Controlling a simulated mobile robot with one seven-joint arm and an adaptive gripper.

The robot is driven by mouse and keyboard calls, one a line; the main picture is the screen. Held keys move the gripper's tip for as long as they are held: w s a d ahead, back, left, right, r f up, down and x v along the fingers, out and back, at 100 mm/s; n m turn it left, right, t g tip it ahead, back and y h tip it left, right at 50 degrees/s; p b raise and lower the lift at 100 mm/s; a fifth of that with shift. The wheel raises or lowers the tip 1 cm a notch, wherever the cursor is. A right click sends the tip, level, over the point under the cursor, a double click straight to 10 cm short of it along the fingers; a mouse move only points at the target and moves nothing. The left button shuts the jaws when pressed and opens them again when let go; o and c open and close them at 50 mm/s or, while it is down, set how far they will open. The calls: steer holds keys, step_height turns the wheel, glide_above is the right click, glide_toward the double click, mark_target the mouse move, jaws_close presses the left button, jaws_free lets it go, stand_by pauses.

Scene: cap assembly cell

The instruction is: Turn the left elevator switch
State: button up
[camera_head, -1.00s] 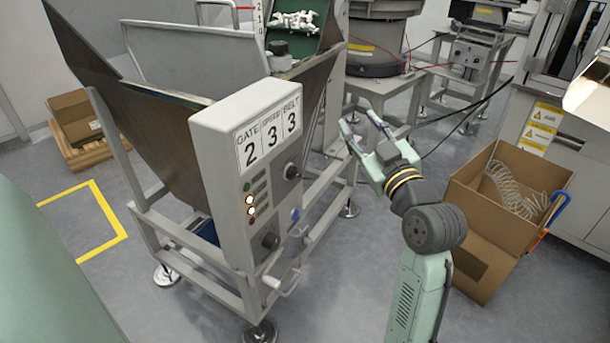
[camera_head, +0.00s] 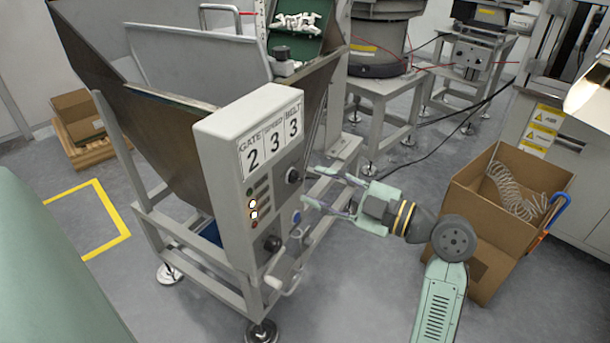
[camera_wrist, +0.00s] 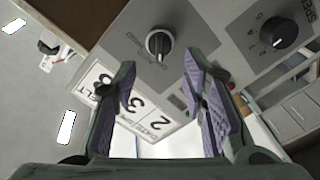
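A black rotary switch (camera_head: 293,176) sits on the front of the grey control box (camera_head: 222,150), below the BELT number. In the wrist view the switch (camera_wrist: 159,43), with a pale pointer line on its face, sits on a dark grey label plate whose lettering is inverted and hard to read. My gripper (camera_head: 311,188) is right of the box, fingers pointing left at the panel. It is open and empty; in the wrist view the gripper (camera_wrist: 160,75) has its purple-padded fingers apart, with the switch beyond the gap. I see no contact with the switch.
A numbered speed dial (camera_wrist: 278,33) is right of the switch in the wrist view. A cardboard box (camera_head: 480,215) stands right. Floor between is clear.

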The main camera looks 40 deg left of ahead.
mark_target(299, 178)
steer(key=shift+s+a+p, duration=0.15)
steer(key=shift+a+p, duration=0.05)
steer(key=shift+a, duration=0.8)
steer(key=shift+s+a+p, duration=0.15)
steer(key=shift+a, duration=0.85)
steer(key=shift+c, duration=0.4)
jaws_close()
